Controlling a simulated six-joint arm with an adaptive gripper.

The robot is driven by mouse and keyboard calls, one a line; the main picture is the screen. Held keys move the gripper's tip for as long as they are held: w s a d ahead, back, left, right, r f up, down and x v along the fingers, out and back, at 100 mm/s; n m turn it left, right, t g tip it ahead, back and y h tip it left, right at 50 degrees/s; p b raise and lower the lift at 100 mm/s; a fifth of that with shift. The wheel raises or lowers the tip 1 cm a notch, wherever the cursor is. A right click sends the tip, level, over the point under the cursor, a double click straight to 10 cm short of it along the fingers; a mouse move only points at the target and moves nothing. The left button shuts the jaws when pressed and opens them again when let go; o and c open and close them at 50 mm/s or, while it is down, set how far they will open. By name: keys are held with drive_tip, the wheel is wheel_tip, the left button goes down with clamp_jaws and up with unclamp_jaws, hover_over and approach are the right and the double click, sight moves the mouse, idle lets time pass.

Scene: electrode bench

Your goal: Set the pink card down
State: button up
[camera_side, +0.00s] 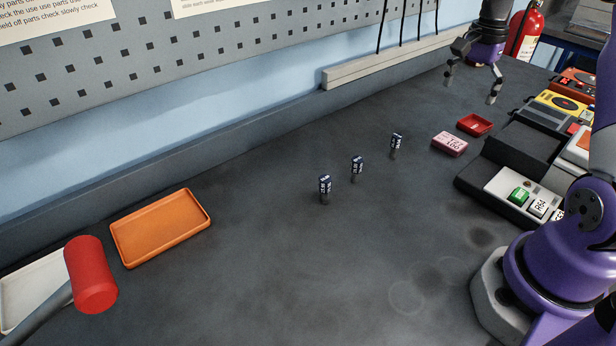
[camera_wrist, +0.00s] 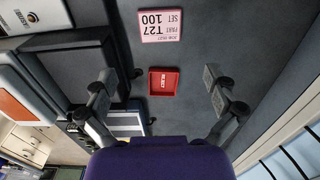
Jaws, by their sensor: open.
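The pink card (camera_side: 450,144) lies on the dark bench top, just in front of a small red tray (camera_side: 475,125). In the wrist view the pink card (camera_wrist: 160,25) shows printed text reading "T27 100" and "SET", upside down. The red tray (camera_wrist: 163,81) is apart from it and appears empty, with lettering on its floor. My gripper (camera_side: 470,91) is open and empty, raised above the bench at the back right. In the wrist view its two fingers (camera_wrist: 165,95) are spread wide to either side of the red tray.
Several small dark upright pieces (camera_side: 356,168) stand in the middle of the bench. An orange tray (camera_side: 160,228) lies at the left, near a red cylinder (camera_side: 91,275). A dark unit with green and white blocks (camera_side: 519,195) stands at the right. The front middle is clear.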

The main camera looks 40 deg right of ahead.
drive_tip(key=a+r+n+t+h, duration=0.1)
drive_tip(key=a+r+n, duration=0.2)
drive_tip(key=a+n, duration=0.35)
drive_tip(key=a+r+n+t, duration=0.2)
drive_tip(key=a+r+n, duration=0.15)
drive_tip(key=a, duration=0.55)
drive_tip(key=s+a+f+n+t+y, duration=0.1)
drive_tip(key=s+a+n+t, duration=0.1)
drive_tip(key=s+a+n, duration=0.5)
drive_tip(key=shift+s+a+f+n+t, duration=0.15)
drive_tip(key=shift+s+a+n+t, duration=0.25)
drive_tip(key=shift+a, duration=0.95)
drive_tip(key=shift+w, duration=0.15)
